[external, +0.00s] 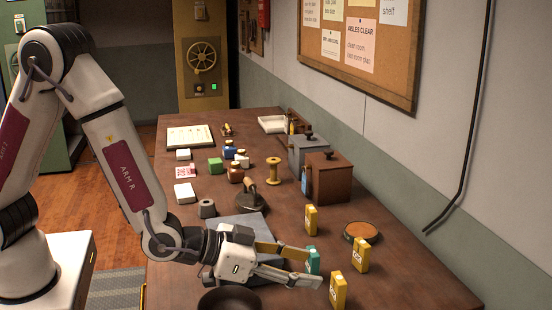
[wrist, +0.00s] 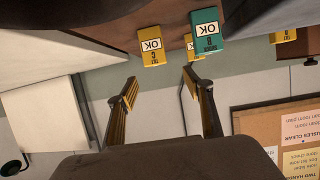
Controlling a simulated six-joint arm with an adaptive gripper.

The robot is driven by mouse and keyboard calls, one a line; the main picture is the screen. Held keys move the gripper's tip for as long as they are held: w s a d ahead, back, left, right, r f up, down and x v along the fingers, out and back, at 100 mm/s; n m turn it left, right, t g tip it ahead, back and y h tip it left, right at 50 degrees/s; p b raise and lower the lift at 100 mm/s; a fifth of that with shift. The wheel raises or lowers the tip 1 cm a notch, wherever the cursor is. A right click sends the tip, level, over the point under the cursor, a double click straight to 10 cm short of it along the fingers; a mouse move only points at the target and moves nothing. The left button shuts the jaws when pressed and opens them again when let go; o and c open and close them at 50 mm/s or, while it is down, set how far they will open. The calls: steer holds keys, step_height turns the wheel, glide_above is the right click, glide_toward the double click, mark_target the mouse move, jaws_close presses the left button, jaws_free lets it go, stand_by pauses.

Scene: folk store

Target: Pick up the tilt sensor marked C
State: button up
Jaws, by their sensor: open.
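A yellow box-shaped sensor (wrist: 152,48) has a white label reading OK, upside down in the wrist view, with small print that appears to end in C. It looks to be the front yellow box (external: 338,292) in the external view, upright on the table. My gripper (external: 313,269) is open and empty above the table, pointing toward the wall. In the wrist view the gap between my fingers (wrist: 157,80) lines up with this yellow box, which stands beyond the fingertips. A teal box (external: 313,261) with an OK label, also in the wrist view (wrist: 206,31), stands beside it.
Another yellow box (external: 361,254) stands farther back, partly hidden behind the teal one in the wrist view (wrist: 190,44). A third yellow box (external: 311,220) stands beyond the gripper. A round brown-topped dish (external: 361,231) and a brown box (external: 325,179) are near the wall.

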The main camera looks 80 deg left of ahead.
mark_target(340, 278)
steer(key=shift+w+f, duration=0.25)
steer(key=shift+w, duration=0.25)
steer(key=shift+w+d+f, duration=0.2)
steer(key=shift+w+f, duration=0.1)
steer(key=shift+w, duration=0.2)
steer(key=shift+w+d+f, duration=0.15)
steer(key=shift+w+f, duration=0.15)
steer(key=shift+w, duration=0.2)
steer(key=shift+x, duration=1.45)
steer(key=shift+c, duration=0.2)
jaws_close()
steer(key=shift+r, duration=0.1)
step_height(340, 278, up, 10)
